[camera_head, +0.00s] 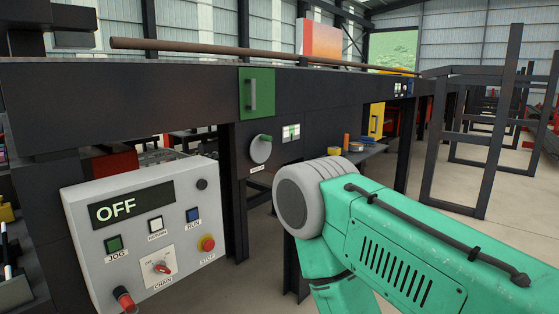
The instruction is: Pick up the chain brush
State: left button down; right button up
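I cannot make out a chain brush for certain. Small items sit on a side shelf (370,154) under the long dark beam: an upright orange piece (346,141), a yellow piece (334,151) and a low blue piece (355,147). They are too small to identify. At the far left edge, thin white-tipped tools (8,272) stand by a dark holder, partly cut off by the frame. Neither gripper is in view. A green arm section with a grey round joint, apparently mine, fills the lower right and hides what lies behind it.
A grey control box (145,235) reading OFF stands at front left, with buttons, a chain switch and a red stop knob. A dark beam (190,100) carries a long rod (240,50). Dark frames (480,150) stand at right on open floor.

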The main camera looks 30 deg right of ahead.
aim_at(369, 141)
jog(key=z, duration=1.6)
